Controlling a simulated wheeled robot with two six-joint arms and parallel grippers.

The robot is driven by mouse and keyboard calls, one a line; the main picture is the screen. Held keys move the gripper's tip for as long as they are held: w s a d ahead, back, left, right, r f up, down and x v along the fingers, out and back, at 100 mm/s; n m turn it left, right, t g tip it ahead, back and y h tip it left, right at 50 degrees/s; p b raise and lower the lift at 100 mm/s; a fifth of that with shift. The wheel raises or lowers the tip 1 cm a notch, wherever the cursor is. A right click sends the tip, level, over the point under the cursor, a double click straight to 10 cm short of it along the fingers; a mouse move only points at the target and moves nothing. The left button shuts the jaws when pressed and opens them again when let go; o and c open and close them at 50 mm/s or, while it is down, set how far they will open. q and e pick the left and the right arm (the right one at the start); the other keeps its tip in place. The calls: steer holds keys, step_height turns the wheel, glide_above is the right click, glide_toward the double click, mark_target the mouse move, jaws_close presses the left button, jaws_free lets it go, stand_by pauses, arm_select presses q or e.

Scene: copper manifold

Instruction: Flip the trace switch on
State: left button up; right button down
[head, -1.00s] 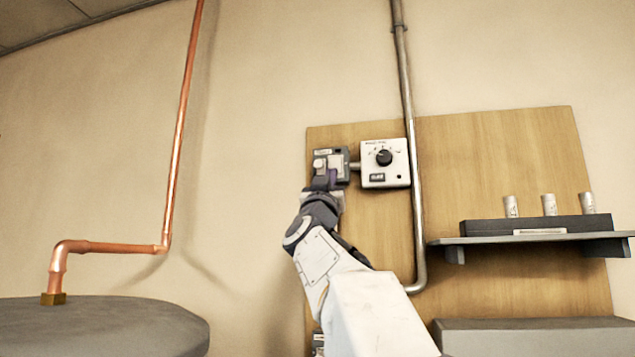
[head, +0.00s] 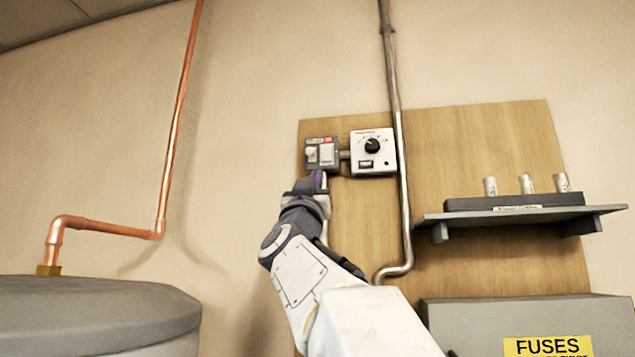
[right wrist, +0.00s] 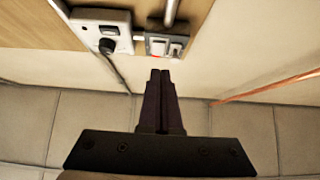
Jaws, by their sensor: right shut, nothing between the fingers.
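A small grey switch box (head: 322,154) with two pale rockers sits at the upper left of the wooden board. A red mark shows above its right rocker (head: 327,153); the labels are too small to read, and I cannot tell which way the rockers are set. The box also shows in the right wrist view (right wrist: 167,46), beyond the fingertips. My right gripper (head: 318,180) is shut and empty, just below the box in the head view. Its dark fingers (right wrist: 160,77) are together and appear apart from the switch. My left gripper is not in view.
A white dial box (head: 373,165) adjoins the switch box on the right, with a metal conduit (head: 402,190) beside it. A shelf (head: 520,218) holds a strip with three cylinders. A fuse box (head: 470,315) is below. A copper pipe (head: 166,180) and grey tank (head: 90,318) are left.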

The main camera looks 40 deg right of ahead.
steer(key=b+v, duration=0.1)
steer(key=v, duration=0.2)
steer(key=shift+d+f, duration=0.1)
steer(key=shift+f, duration=0.2)
stand_by(0.3)
